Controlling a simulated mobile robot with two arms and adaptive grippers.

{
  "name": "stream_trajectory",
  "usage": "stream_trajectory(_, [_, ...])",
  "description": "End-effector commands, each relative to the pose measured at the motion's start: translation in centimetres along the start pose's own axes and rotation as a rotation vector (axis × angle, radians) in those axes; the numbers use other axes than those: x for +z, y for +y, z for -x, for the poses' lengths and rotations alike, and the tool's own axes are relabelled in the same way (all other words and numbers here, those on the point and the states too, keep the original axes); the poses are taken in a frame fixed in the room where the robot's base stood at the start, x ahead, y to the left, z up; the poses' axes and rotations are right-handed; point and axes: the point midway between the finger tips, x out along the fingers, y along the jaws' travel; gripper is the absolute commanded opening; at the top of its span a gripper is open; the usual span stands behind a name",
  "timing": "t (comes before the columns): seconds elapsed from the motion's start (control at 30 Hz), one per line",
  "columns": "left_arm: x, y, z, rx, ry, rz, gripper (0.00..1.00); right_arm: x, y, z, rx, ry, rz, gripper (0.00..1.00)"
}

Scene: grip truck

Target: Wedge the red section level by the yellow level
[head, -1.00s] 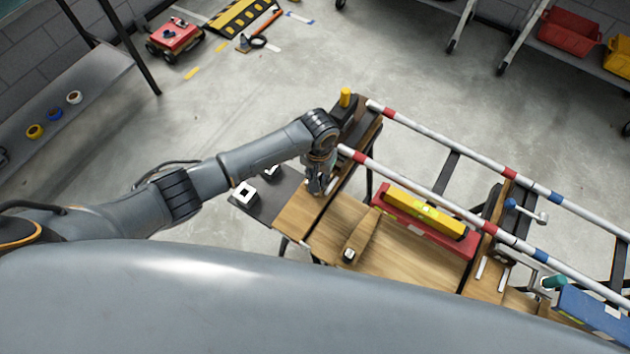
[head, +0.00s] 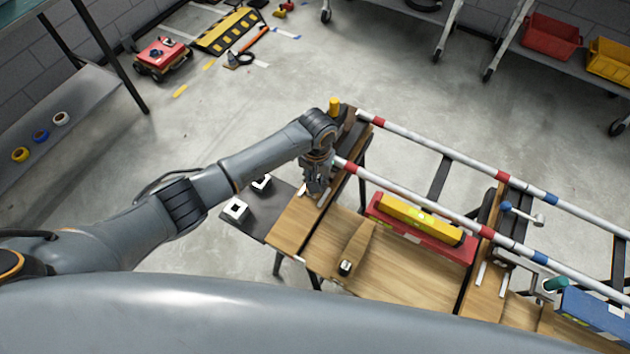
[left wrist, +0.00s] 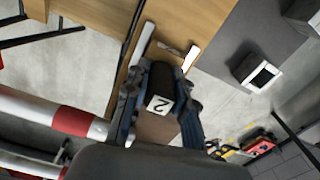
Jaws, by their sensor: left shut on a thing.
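The yellow level (head: 420,220) lies along a red tray (head: 385,225) on the wooden bench. Two long white rails with red and blue bands run above the bench; the near rail (head: 430,205) passes beside the level, and the far rail (head: 440,150) lies beyond. My left gripper (head: 318,186) is at the left end of the near rail. In the left wrist view it (left wrist: 160,95) is shut on a wedge (left wrist: 160,125) with a black end and a white "2" label. The fingers partly hide it. A second wooden wedge (head: 358,248) lies on the bench. My right gripper is not in view.
A yellow cylinder (head: 334,106) stands by the far rail's end. A handled tool (head: 520,212) and a blue case (head: 595,312) are at right.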

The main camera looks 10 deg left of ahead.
Motion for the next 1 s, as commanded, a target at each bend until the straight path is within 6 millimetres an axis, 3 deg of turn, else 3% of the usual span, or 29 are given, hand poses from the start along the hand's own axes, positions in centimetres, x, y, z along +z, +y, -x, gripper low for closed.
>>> stream_trajectory(0.2, [-0.49, 0.09, 0.34, 0.003, 0.014, 0.0, 0.0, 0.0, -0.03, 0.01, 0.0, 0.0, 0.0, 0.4])
stream_trajectory(0.23, [-0.5, 0.09, 0.35, 0.003, 0.014, 0.0, 0.29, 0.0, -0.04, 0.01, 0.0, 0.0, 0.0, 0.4])
stream_trajectory(0.33, [-0.44, 0.08, 0.31, 0.003, 0.013, 0.0, 0.49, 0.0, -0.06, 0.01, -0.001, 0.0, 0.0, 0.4])
stream_trajectory(0.57, [-0.27, 0.04, 0.18, 0.002, 0.008, 0.0, 0.51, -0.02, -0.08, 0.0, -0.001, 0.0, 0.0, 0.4])
stream_trajectory(0.7, [-0.2, 0.03, 0.12, 0.001, 0.006, 0.0, 0.74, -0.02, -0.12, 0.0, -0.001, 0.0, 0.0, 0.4])
stream_trajectory(1.0, [-0.15, 0.02, 0.12, 0.001, 0.005, 0.0, 0.74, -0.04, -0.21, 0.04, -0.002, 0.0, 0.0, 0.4])
